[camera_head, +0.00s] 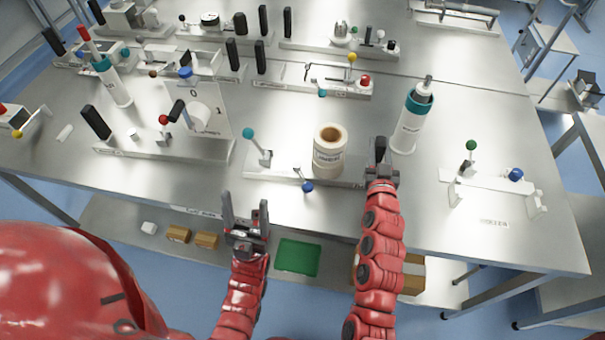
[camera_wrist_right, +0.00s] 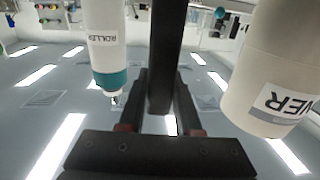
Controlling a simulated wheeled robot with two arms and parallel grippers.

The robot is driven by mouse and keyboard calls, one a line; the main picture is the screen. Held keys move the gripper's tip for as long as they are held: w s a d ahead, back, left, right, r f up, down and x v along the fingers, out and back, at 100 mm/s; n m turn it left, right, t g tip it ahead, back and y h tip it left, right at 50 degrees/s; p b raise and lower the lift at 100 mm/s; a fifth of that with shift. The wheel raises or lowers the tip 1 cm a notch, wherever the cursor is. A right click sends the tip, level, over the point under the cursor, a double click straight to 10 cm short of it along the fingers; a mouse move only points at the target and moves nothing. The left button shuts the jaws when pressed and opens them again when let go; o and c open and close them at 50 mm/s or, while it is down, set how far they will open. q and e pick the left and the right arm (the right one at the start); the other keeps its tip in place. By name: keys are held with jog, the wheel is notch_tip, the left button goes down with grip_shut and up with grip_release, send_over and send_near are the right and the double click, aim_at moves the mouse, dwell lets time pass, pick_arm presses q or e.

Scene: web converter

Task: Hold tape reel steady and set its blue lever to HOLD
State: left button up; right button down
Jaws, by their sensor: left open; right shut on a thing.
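The cream tape reel (camera_head: 329,162) stands upright on a pale base plate (camera_head: 275,177) near the table's front edge; its label is too small to read. A blue-knobbed lever (camera_head: 307,187) sticks out at the base's front; its setting cannot be read. My right gripper (camera_head: 382,166) is shut on a black upright handle (camera_head: 380,146) just right of the reel. In the right wrist view the handle (camera_wrist_right: 168,55) runs between the fingers, with the reel (camera_wrist_right: 262,75) apart on the right. My left gripper (camera_head: 245,208) is open and empty, front-left of the blue lever.
A teal-knobbed lever (camera_head: 249,136) stands at the base's left end. A white and teal roller bottle (camera_head: 411,122) stands behind the right gripper. Other stations with black handles and coloured knobs fill the back and left. A green tray (camera_head: 298,257) lies on the lower shelf.

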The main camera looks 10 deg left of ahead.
jog(key=shift+s+f+b, duration=0.1)
jog(key=shift+f+b, duration=0.2)
jog(key=shift+b, duration=0.05)
dwell(0.3)
